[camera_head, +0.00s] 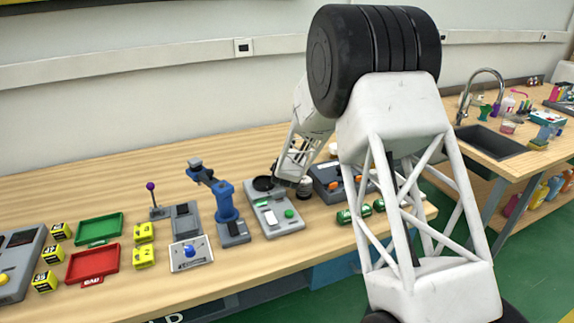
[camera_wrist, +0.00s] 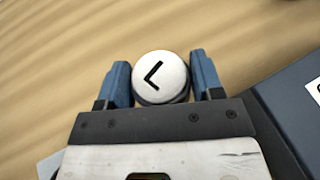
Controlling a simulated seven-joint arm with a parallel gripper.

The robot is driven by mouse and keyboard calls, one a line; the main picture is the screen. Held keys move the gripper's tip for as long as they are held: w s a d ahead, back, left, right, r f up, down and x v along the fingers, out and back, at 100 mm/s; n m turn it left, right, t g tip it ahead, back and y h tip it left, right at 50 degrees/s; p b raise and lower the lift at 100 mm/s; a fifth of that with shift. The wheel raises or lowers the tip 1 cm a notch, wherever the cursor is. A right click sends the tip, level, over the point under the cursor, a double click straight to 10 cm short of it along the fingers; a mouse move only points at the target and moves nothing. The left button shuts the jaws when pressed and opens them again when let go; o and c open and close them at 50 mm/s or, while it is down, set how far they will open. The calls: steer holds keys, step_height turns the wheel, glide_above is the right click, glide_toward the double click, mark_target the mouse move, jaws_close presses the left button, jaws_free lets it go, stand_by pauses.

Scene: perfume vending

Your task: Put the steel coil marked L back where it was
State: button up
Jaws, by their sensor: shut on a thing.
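The steel coil marked L (camera_wrist: 160,77) shows in the wrist view as a round white top with a black L, with a dark side below it. The blue fingers of my gripper (camera_wrist: 161,82) stand on either side of it, shut on it. In the head view my gripper (camera_head: 291,183) is low over the wooden table beside the grey device with a green button, and the coil (camera_head: 305,190) shows as a small dark cylinder at its right. I cannot tell whether the coil touches the table.
The grey device (camera_head: 284,222) is left of the coil, and a dark blue-grey device (camera_head: 326,187) is close on its right. A blue stand (camera_head: 228,208), red tray (camera_head: 92,263) and green tray (camera_head: 99,229) are farther left.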

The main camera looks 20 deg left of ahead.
steer(key=shift+f, duration=0.1)
steer(key=o, duration=1.1)
steer(key=shift+c, duration=0.2)
steer(key=shift+v, duration=0.75)
steer(key=v, duration=1)
steer(key=shift+s+d+r, duration=0.15)
steer(key=shift+d+r, duration=0.05)
steer(key=shift+r, duration=0.05)
